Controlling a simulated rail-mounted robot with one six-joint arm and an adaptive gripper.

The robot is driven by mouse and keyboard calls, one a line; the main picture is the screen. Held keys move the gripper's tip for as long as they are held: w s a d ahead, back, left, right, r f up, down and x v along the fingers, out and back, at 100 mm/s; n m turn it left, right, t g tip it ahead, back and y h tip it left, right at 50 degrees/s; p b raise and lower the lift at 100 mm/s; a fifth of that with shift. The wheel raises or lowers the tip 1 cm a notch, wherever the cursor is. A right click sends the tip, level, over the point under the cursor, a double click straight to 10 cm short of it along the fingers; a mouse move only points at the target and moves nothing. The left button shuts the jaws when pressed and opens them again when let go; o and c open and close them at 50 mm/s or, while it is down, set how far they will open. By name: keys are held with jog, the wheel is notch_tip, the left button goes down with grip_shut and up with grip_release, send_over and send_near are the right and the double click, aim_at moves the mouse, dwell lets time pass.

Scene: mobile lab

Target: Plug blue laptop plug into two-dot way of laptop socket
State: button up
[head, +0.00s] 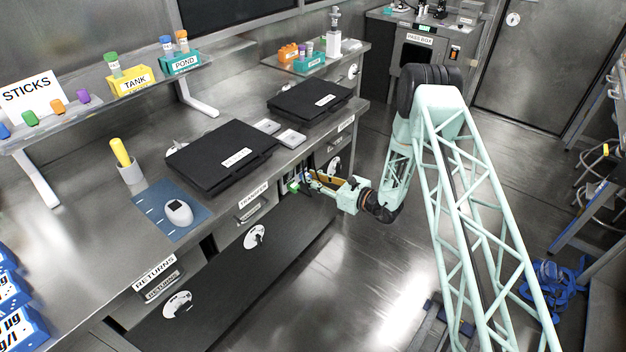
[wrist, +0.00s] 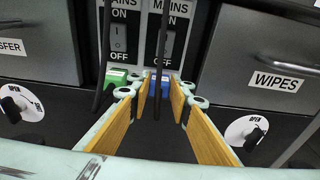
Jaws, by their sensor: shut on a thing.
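My gripper (head: 318,182) reaches the front of the bench below the laptops. In the wrist view my gripper (wrist: 160,92) is shut on the blue plug (wrist: 165,86), which sits between its fingertips. A dark cable passes in front of the blue plug. The plug is at the foot of the right socket panel (wrist: 170,45), which has a switch with MAINS, ON and OFF marks. A green plug (wrist: 116,76) is beside the left fingertip, below the left panel (wrist: 120,38). The dots and the contact between blue plug and socket are hidden.
A drawer labelled WIPES (wrist: 262,60) and another drawer (wrist: 35,45) flank the panels. Round dial handles (wrist: 246,132) stand out on both sides. Two black laptops (head: 222,155) lie on the bench above.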

jog(key=o, duration=1)
jog(key=shift+c, duration=0.2)
jog(key=v, duration=1.2)
jog(key=shift+r, duration=0.1)
dwell(0.4)
